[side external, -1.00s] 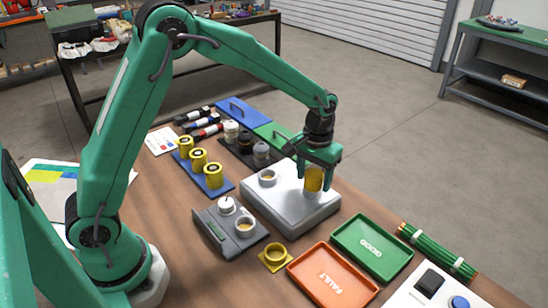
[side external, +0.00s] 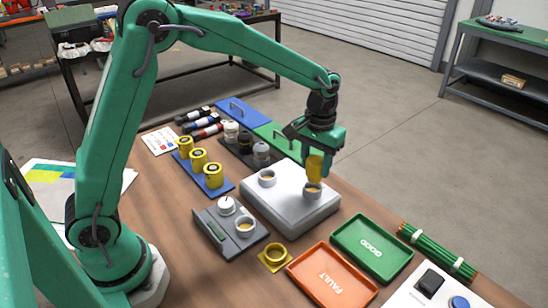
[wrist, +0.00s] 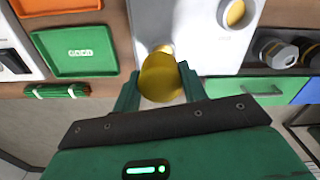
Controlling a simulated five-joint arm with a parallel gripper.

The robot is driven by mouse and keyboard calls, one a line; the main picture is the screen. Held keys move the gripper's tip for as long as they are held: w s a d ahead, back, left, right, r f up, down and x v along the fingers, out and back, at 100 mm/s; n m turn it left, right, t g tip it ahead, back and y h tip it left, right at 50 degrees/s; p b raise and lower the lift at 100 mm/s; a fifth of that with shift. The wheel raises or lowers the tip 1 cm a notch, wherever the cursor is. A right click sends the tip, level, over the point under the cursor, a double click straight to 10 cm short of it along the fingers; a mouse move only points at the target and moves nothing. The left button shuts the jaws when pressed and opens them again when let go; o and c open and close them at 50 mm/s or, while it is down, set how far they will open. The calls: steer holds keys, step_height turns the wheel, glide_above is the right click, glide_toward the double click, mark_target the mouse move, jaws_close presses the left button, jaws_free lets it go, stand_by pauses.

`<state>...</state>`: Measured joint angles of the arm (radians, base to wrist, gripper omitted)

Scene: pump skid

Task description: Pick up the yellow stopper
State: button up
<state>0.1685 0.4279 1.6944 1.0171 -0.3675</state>
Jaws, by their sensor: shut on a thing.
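The yellow stopper (side external: 315,168) is between the jaws of my gripper (side external: 321,152), which is shut on it. In the side external view it hangs upright just above a socket (side external: 312,190) on the grey block (side external: 285,215). I cannot tell whether its lower end is fully clear of the socket. In the wrist view the stopper (wrist: 161,78) sits between the two green fingers (wrist: 158,90) and hides most of what is under it. The block (wrist: 190,30) shows behind it.
A second socket (side external: 267,178) is on the block. The green GOOD tray (side external: 372,249) and orange FAULT tray (side external: 333,281) lie at the front right. Several yellow-topped cylinders stand on a blue strip (side external: 183,165) to the left. A grey meter box (side external: 229,232) is nearer the arm.

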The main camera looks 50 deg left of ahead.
steer(key=s+d+r, duration=0.6)
steer(key=s+d, duration=0.1)
steer(key=d, duration=0.1)
steer(key=shift+d+r, duration=0.2)
steer(key=shift+d, duration=0.05)
steer(key=shift+s, duration=0.1)
stand_by(0.3)
steer(key=s+a+f, duration=0.2)
steer(key=s+f, duration=0.5)
steer(key=s, duration=0.3)
steer(key=shift+a+f, duration=0.15)
steer(key=shift+a, duration=0.15)
steer(key=shift+f, duration=0.2)
steer(key=shift+f, duration=2.55)
steer(key=shift+f, duration=1.7)
